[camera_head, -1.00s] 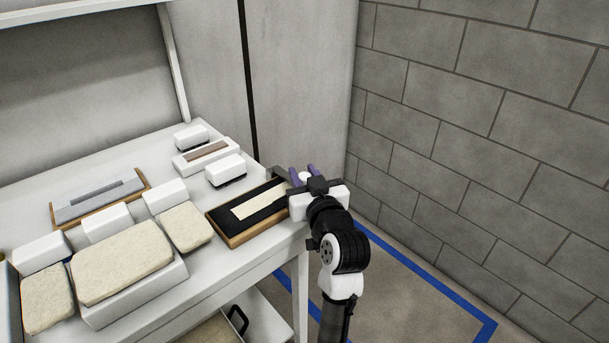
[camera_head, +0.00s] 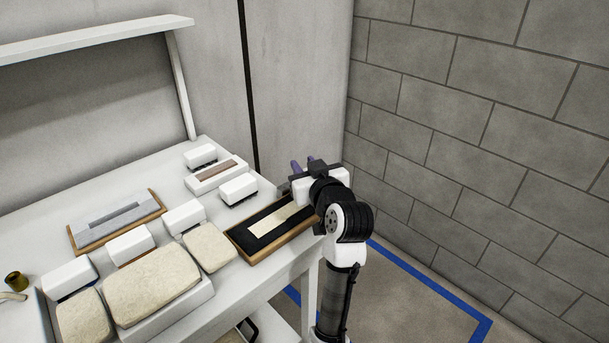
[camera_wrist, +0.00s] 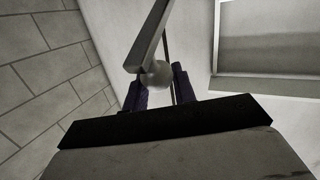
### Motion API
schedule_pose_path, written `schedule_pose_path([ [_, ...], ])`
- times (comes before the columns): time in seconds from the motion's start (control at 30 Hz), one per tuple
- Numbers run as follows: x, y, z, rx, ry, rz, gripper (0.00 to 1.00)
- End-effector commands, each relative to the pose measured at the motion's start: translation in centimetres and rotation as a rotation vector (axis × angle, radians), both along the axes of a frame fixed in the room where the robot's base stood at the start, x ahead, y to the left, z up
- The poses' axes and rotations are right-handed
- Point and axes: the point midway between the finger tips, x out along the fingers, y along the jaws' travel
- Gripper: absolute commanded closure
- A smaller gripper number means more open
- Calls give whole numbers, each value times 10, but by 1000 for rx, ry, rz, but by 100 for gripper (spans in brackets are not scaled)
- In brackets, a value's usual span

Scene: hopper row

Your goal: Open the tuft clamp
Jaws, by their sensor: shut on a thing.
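The tuft clamp appears to be the wooden-framed black bed (camera_head: 243,241) with a pale strip (camera_head: 278,222) on it, at the bench's right end. A grey bar (camera_wrist: 149,36) ends in a pale round knob (camera_wrist: 157,75) in the wrist view. My gripper (camera_head: 303,165) is above the far right end of the black bed, and its purple fingers stand on either side of the knob. In the wrist view my gripper (camera_wrist: 158,84) is shut on the knob. In the head view my gripper hides the knob and most of the bar.
White blocks (camera_head: 238,189) and cream fibre pads (camera_head: 150,287) stand on the white bench (camera_head: 165,171). A grey plate in a wooden frame (camera_head: 75,243) lies to the left. A grey block wall (camera_head: 480,120) rises on the right, with open floor (camera_head: 405,290) before it.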

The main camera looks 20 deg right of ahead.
Motion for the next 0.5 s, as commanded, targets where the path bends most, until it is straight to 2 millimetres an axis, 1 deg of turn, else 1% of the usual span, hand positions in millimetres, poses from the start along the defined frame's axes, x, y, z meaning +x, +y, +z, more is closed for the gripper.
schedule_pose_path([
  [0.03,7,7,5,3,0,14,100],
  [0.23,22,13,12,3,2,16,100],
  [0.37,28,15,12,4,7,16,100],
  [0.5,27,14,12,4,7,12,82],
])
